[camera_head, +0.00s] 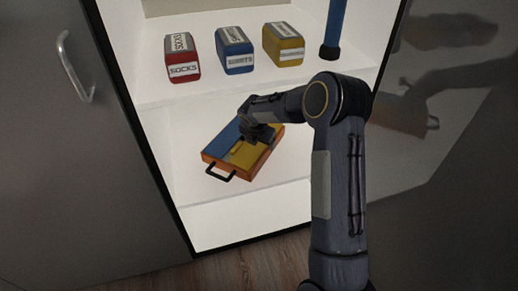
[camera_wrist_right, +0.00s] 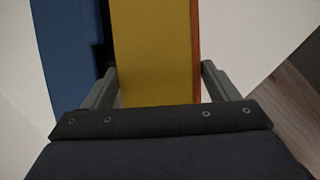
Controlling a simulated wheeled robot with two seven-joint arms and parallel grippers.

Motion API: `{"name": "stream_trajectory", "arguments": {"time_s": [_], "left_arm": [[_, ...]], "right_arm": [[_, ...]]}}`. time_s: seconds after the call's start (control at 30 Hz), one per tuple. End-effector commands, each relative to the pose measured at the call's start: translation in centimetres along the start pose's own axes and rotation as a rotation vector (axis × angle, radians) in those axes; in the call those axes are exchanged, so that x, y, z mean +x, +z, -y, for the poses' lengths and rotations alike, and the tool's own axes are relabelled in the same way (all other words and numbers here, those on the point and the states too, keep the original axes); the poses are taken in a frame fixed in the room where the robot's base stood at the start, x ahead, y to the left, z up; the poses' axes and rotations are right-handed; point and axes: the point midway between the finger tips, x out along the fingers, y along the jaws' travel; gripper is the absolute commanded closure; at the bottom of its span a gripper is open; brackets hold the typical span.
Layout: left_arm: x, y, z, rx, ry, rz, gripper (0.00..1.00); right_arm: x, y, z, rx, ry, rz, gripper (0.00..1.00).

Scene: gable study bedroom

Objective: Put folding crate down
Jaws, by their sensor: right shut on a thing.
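The folding crate (camera_head: 215,158) is a flat orange box with a blue panel and a yellow panel on top and a dark handle at its front. It is at the lower shelf (camera_head: 190,200) of the white cabinet, tilted in the picture; whether it touches the shelf I cannot tell. My right gripper (camera_head: 258,138) reaches in over it from the right and is shut on the crate. In the right wrist view the two fingers stand either side of the crate's yellow part (camera_wrist_right: 152,55), with the blue part (camera_wrist_right: 68,55) to the left. My left gripper is out of view.
On the shelf above stand a red socks box (camera_head: 182,58), a blue box (camera_head: 235,50), a yellow box (camera_head: 283,44) and a blue cylinder (camera_head: 334,28) with a dark base. A grey door with a handle (camera_head: 75,68) is at left. The lower shelf is bare around the crate.

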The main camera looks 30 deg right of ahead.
Motion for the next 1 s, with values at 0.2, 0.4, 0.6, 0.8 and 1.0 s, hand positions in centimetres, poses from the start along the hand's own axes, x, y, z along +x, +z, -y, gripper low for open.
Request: {"name": "stream_trajectory", "arguments": {"time_s": [0.2,0.4,0.6,0.8,1.0], "left_arm": [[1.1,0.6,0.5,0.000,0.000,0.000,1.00],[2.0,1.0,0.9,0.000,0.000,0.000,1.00],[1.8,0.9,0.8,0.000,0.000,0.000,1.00],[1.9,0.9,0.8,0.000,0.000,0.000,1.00],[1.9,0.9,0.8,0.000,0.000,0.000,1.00]], "right_arm": [[1.6,-0.6,0.1,0.001,0.004,0.001,0.90],[3.2,-1.2,0.3,0.002,0.005,0.002,0.90],[3.0,-1.2,0.2,0.002,0.006,0.002,0.90],[3.3,-1.4,0.4,0.000,0.000,-0.001,0.07],[3.3,-1.4,0.4,0.000,0.000,-0.001,0.00]]}}
